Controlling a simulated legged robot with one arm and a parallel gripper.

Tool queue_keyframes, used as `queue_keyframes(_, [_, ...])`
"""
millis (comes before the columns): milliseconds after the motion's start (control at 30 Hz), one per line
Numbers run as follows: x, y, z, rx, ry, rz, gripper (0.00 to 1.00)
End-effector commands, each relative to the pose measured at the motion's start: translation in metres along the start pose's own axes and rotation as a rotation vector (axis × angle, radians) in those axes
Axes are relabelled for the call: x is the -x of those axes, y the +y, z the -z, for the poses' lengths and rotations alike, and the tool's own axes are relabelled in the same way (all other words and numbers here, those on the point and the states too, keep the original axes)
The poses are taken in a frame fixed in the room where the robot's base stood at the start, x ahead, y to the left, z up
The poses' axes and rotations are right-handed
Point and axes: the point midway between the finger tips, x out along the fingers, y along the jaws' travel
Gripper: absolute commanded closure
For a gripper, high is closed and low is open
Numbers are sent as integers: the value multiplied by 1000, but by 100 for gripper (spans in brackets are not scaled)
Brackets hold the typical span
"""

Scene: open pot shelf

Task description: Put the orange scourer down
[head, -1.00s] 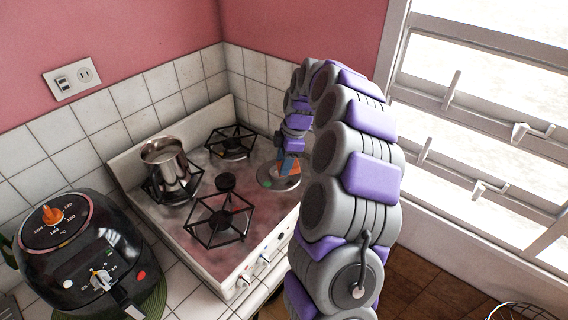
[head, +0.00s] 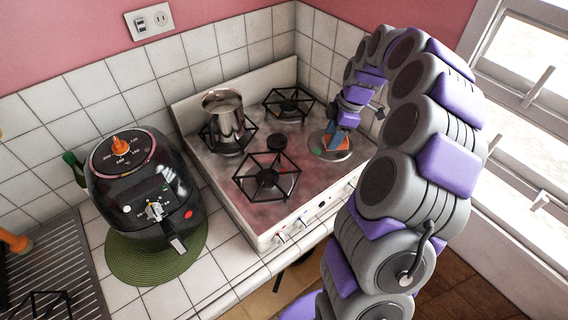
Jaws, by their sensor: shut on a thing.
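The orange scourer (head: 338,141) is small in the head view, at the right side of the stove top. My gripper (head: 341,131) points down from the arm and is shut on the scourer. The scourer is over a round grey plate-like disc (head: 322,153) on the stove, with a green spot at its edge. I cannot tell whether the scourer touches the disc. The fingertips are small and partly hidden.
The stove (head: 205,173) has several black burner grates, one at the front (head: 267,178). A steel pot (head: 223,116) stands at the back left. A black air fryer (head: 150,190) sits on a green mat (head: 135,268) to the left. Tiled walls close off the back.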

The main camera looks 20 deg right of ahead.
Motion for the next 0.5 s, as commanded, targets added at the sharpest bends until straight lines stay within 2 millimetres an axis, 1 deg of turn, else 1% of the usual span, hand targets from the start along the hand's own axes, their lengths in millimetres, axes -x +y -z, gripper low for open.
queue_keyframes(33, [0, -10, 9, 25, 7, 12, 100])
queue_keyframes(267, [-11, -52, 40, 143, 26, 67, 100])
queue_keyframes(500, [-20, -100, 72, 277, 48, 117, 100])
